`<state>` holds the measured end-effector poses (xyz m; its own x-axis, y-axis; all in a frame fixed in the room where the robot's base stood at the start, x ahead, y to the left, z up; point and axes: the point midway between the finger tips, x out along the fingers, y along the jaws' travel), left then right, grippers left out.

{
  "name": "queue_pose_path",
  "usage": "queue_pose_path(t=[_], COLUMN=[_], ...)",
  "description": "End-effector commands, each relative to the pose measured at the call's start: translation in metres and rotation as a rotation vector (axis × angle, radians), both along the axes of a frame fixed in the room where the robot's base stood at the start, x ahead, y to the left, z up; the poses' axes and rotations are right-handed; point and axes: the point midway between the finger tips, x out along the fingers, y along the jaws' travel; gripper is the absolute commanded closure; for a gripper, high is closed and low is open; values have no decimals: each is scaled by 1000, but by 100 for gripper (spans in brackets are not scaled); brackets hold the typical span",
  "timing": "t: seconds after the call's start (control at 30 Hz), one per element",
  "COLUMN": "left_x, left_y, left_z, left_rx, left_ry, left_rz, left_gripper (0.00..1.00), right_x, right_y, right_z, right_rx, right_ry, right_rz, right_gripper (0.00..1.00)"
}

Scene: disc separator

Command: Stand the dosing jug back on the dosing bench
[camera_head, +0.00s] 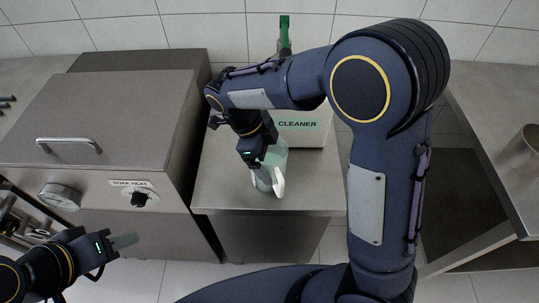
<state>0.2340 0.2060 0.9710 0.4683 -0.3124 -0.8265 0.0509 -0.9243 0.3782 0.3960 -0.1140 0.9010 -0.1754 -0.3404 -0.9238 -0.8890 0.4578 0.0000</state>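The dosing jug (279,155), a clear, greenish vessel with a pale handle or lip (279,183), is at the dosing bench (309,198), over its steel top. My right arm reaches over from the right, and its gripper (260,172) is right at the jug, overlapping its left side. The wrist hides part of the jug and the finger gap, so I cannot tell whether the fingers are closed on it or whether its base touches the bench. My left gripper (124,240) is at the lower left, away from the jug, with its fingers seen side-on.
A box marked CLEANER (300,128) stands behind the jug, with a green-topped item (284,35) behind my arm. A steel soak unit (100,120) with a handle, dial and knob borders the bench on the left.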

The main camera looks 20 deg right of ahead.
Motion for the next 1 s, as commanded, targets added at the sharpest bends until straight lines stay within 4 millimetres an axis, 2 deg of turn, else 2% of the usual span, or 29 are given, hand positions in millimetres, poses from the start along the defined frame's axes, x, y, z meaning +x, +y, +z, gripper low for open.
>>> queue_pose_path(t=[0.07, 0.27, 0.4, 0.57, 0.8, 1.0], left_x=[0, 0, 0, 0, 0, 0], left_y=[0, 0, 0, 0, 0, 0], left_z=[0, 0, 2, 3, 6, 8], left_rx=[0, 0, 0, 0, 0, 0], left_ry=[0, 0, 0, 0, 0, 0], left_rz=[0, 0, 0, 0, 0, 0], left_gripper=[64, 64, 64, 64, 64, 64], right_x=[0, 0, 2, 7, 16, 20], right_y=[0, 0, 2, 12, 30, 39], right_z=[0, 1, 8, 34, 82, 107], right_rx=[0, 0, 1, 3, 2, 0], right_ry=[0, 0, -3, -5, -5, -2], right_rz=[0, 0, 1, 1, 0, -1], right_gripper=[0, 0, 0, 0, 0, 0])
